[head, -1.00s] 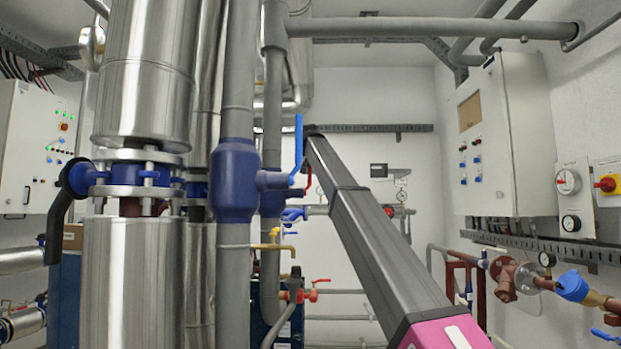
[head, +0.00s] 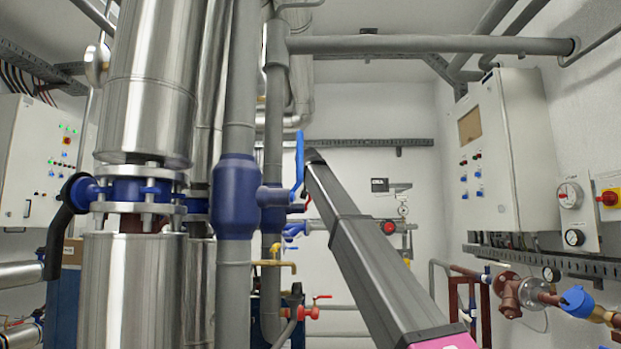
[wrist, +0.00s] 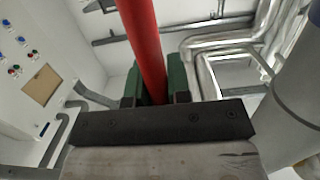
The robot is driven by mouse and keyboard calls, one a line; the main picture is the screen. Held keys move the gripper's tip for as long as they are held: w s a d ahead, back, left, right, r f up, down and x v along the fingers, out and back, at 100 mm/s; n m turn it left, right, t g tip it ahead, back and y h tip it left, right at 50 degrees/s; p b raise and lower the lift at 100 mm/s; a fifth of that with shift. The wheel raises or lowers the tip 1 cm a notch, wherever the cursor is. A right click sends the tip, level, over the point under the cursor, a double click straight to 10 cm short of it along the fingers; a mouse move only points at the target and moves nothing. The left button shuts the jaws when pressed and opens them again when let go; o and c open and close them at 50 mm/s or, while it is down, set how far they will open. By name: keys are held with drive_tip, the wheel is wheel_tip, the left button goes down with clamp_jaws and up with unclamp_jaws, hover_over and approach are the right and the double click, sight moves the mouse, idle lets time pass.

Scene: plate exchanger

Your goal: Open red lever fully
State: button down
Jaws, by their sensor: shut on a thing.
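The red lever (wrist: 140,40) is a long red bar running up through the wrist view. My gripper (wrist: 156,88) has its two green finger pads on either side of this bar and is shut on it. In the head view, a small part of a red lever (head: 299,208) shows just behind the upright blue lever (head: 299,160). My gripper is hidden in the head view, behind the far end of my arm and the blue lever. The lever's pivot cannot be seen clearly.
A blue valve body (head: 236,205) on a grey vertical pipe stands left of my arm, with large metal-clad pipes (head: 135,270) beyond it. A smaller red-handled valve (head: 308,312) sits lower down. A control cabinet (head: 515,150) hangs on the right wall.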

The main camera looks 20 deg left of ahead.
drive_tip(key=shift+s+f, duration=0.15)
drive_tip(key=c, duration=1.1)
unclamp_jaws()
drive_tip(key=shift+o, duration=0.2)
drive_tip(key=shift+s, duration=0.1)
drive_tip(key=v, duration=1)
drive_tip(key=shift+s, duration=0.35)
drive_tip(key=shift+d, duration=0.1)
